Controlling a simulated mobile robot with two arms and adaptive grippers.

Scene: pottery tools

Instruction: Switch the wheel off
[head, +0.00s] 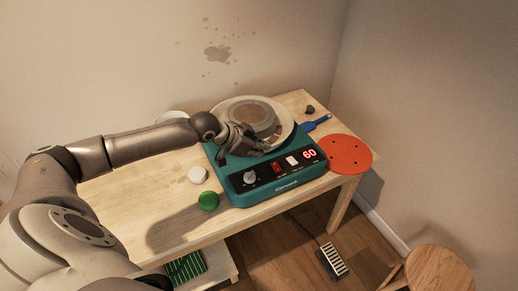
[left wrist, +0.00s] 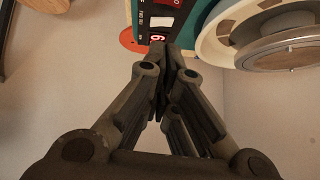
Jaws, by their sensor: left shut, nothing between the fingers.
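The green pottery wheel (head: 240,190) stands on the wooden table. Its front panel has a knob (head: 250,178), a red switch (head: 278,167), a white switch (head: 292,161) and a display (head: 309,154) reading 60 in red. The round wheel head in its pale splash pan (head: 284,121) is on top; it also shows in the left wrist view (left wrist: 240,55). My left gripper (head: 262,150) is shut and empty, above the wheel between the pan and the panel. In the left wrist view my shut fingertips (left wrist: 164,50) point toward the panel, partly hiding the display.
A red round bat (head: 345,154) overhangs the table's right end, beside a blue-handled tool (head: 316,124). A green round piece (head: 208,201) and a white one (head: 197,174) lie left of the wheel. A foot pedal (head: 332,261) and a stool (head: 436,272) are below.

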